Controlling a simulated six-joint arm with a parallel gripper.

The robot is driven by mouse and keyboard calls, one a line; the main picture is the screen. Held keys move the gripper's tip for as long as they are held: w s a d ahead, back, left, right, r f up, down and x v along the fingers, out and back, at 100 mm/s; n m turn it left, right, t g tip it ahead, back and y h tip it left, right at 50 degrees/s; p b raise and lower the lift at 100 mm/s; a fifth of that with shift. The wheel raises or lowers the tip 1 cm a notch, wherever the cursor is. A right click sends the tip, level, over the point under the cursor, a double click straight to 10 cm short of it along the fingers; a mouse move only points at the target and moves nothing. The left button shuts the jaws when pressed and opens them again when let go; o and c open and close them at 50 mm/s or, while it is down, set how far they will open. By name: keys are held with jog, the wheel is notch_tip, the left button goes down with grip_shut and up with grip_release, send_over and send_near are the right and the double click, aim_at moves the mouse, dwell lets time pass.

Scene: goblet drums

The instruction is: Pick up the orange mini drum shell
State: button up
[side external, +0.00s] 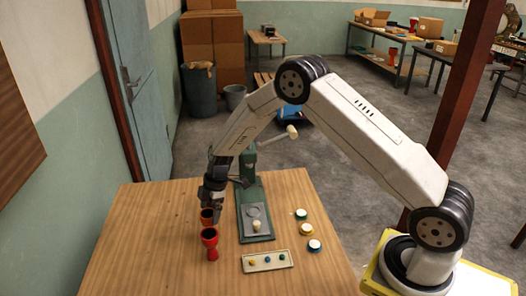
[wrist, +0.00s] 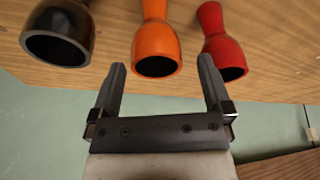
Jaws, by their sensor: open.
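The orange mini drum shell (wrist: 156,42) is goblet shaped and shows in the wrist view with its dark open mouth towards my gripper. My gripper (wrist: 162,66) is open and empty, with the orange shell's wide end in line with the gap between its fingers. A black shell (wrist: 58,32) is on the left and a red shell (wrist: 222,45) on the right, both outside the fingers. In the side view my gripper (side external: 211,205) points down close to the shells. A red shell (side external: 209,241) stands upright in front. Another reddish shell (side external: 207,216) is partly hidden behind it.
A green lever press (side external: 243,215) stands just right of the shells on the wooden table (side external: 150,235). A cream tray (side external: 249,268) with small coloured knobs lies at the front. Several round discs (side external: 307,230) lie further right. The table's left part is clear.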

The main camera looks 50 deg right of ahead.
aim_at(206, 217)
jog(key=shift+x, duration=2.3)
jog(key=shift+w+d, duration=0.1)
jog(key=shift+d, duration=0.05)
jog(key=c, duration=1.2)
jog(key=shift+r, duration=1.6)
jog(key=shift+s+d+r, duration=0.1)
jog(key=shift+s+r, duration=1.5)
jog(key=shift+s, duration=0.75)
jog(key=shift+s+d+r, duration=0.1)
jog(key=shift+s+r, duration=1.55)
jog(key=shift+s, duration=0.65)
jog(key=shift+s+d+r, duration=0.15)
jog(key=shift+s+r, duration=1.45)
jog(key=shift+s, duration=0.75)
